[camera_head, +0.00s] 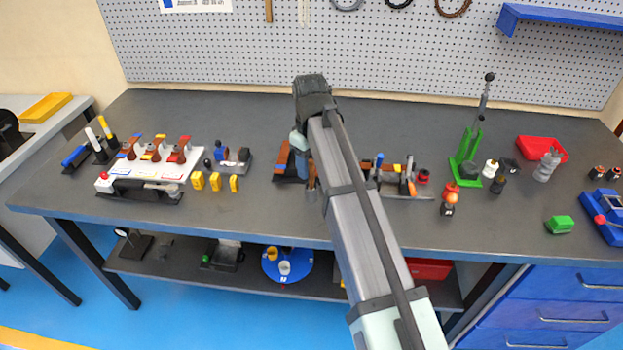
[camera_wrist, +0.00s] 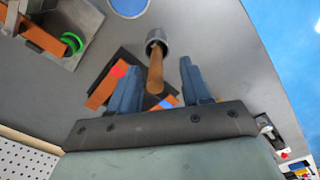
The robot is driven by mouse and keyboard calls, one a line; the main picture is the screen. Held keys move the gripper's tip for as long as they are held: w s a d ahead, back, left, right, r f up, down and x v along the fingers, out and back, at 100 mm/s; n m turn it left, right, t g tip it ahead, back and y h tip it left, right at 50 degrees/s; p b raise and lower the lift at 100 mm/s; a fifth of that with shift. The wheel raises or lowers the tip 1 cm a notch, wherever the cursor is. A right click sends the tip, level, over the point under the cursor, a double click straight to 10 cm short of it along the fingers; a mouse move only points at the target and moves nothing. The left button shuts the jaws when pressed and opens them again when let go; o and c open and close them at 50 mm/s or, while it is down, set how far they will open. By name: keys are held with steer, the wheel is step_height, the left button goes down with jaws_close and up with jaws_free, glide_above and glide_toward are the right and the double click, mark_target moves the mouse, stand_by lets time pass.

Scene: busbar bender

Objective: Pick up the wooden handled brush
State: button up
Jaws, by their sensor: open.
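The wooden handled brush (camera_wrist: 155,72) is in the wrist view, with a brown handle and a round grey head. Its handle points toward my gripper and shows between the fingers. In the head view the brush (camera_head: 311,178) shows beside my arm, which partly covers it. My gripper (camera_wrist: 158,65) is open, with one blue finger on each side of the handle. I see gaps between the handle and both fingers.
A dark plate with orange bars (camera_wrist: 104,88) lies beside the brush on the grey bench (camera_head: 255,220). Another fixture with orange bars (camera_head: 400,182) stands to the right of my arm. Several yellow blocks (camera_head: 215,181) stand to the left. A pegboard (camera_head: 240,45) rises behind.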

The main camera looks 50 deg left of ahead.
mark_target(312, 189)
steer(key=shift+w+f, duration=0.15)
steer(key=shift+f, duration=1)
steer(key=shift+w+f, duration=0.1)
steer(key=shift+f, duration=1)
steer(key=shift+c, duration=0.5)
jaws_close()
